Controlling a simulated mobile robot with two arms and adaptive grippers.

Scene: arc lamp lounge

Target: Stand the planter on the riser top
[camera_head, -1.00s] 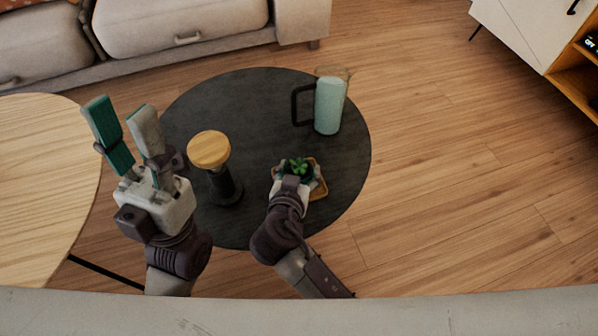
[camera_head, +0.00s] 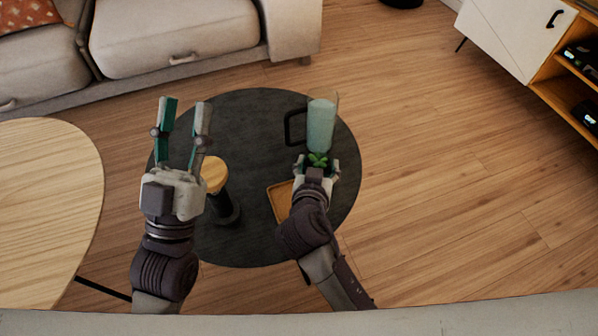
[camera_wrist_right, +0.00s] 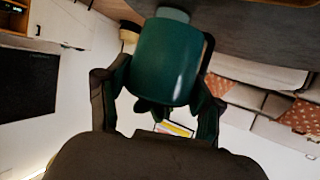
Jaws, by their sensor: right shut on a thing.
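In the right wrist view the pot (camera_wrist_right: 168,62) fills the middle between my fingers. My left gripper (camera_head: 184,125) is open and empty.
A light wooden table (camera_head: 45,210) is at left, a sofa (camera_head: 180,35) behind.

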